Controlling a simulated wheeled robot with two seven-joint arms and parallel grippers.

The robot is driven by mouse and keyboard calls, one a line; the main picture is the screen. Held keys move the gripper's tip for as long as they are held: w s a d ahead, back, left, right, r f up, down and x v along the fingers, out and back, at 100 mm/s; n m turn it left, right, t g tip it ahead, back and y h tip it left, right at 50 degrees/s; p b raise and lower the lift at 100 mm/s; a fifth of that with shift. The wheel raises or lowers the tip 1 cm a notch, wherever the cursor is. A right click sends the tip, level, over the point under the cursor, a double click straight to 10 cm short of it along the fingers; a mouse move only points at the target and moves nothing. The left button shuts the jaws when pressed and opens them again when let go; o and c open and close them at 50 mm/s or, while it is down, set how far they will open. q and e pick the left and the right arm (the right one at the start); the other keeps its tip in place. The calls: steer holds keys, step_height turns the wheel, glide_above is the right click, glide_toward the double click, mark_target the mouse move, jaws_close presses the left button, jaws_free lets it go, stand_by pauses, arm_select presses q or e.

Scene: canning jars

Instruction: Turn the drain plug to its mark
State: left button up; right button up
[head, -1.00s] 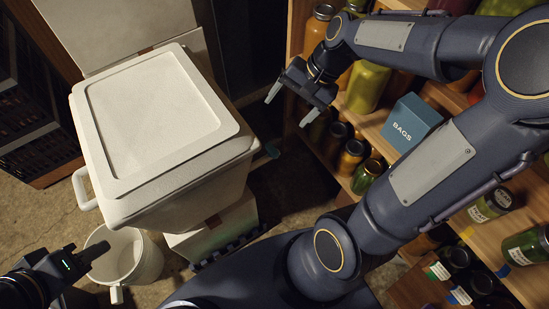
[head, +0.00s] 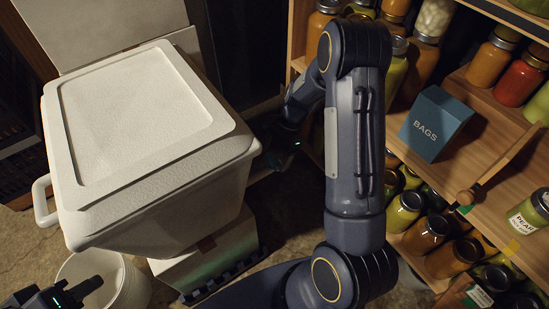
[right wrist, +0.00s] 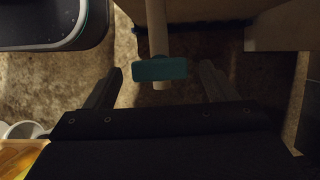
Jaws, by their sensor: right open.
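The drain plug shows in the right wrist view as a teal crossbar handle (right wrist: 160,70) on a pale pipe. My right gripper (right wrist: 161,78) is open, with one finger on either side of the handle and a clear gap at both sides. No mark on the plug can be made out. In the head view my right gripper is mostly hidden behind my right arm, low beside the white cooler (head: 150,110). My left gripper (head: 85,290) is at the lower left corner, partly cut off, by the bucket; its jaw opening cannot be judged.
A white bucket (head: 133,285) stands on the floor below the cooler's front left. The cooler rests on a pale stand (head: 215,255). Wooden shelves with several jars and a blue BAGS box (head: 435,123) stand close on the right of my right arm.

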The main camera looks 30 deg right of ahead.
steer(key=shift+a+f, duration=0.2)
steer(key=shift+f, duration=0.3)
steer(key=c, duration=1)
